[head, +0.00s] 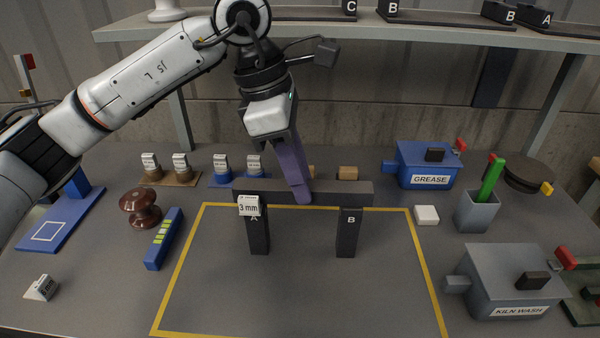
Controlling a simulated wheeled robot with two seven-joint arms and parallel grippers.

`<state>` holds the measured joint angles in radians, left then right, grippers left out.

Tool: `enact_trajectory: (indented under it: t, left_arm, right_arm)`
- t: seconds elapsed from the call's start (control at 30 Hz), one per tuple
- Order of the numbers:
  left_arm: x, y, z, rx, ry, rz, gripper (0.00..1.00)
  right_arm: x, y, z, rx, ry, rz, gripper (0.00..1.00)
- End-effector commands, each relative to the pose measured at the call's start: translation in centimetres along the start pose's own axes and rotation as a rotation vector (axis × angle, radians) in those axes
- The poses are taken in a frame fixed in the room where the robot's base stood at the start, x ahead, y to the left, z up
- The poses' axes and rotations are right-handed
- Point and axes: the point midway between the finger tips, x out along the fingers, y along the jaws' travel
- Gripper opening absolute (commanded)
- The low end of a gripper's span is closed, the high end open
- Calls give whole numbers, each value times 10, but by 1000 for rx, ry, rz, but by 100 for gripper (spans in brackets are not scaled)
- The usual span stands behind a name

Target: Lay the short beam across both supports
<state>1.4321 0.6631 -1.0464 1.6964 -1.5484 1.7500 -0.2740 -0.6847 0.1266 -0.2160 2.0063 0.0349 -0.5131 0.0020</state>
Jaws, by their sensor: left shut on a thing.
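The short dark beam (335,193) lies level over two upright dark supports, the left one lettered A (258,238) and the right one lettered B (347,238). It spans both tops and overhangs a little at each end. It looks in contact with them, but a small gap cannot be ruled out. My left gripper (299,190) reaches down from above and is shut on the beam near its middle. A white "3 mm" tag (249,206) covers part of the beam's left end and the top of support A. My right gripper is out of view.
A yellow outline (176,270) surrounds the supports, with bare table in front. A brown insulator (141,208) and a blue level-like bar (164,240) stand left. A grease box (428,165), grey cup (477,212) and kiln wash box (509,280) stand right. A shelf (420,36) runs above.

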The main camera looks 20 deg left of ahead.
Motion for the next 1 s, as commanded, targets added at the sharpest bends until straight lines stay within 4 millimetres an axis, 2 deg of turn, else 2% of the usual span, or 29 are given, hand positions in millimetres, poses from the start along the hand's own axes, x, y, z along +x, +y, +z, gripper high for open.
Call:
enact_trajectory:
  t: [1.0]
  left_arm:
    - [4,0,-1,0,-2,2,0]
  right_arm:
    - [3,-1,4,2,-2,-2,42]
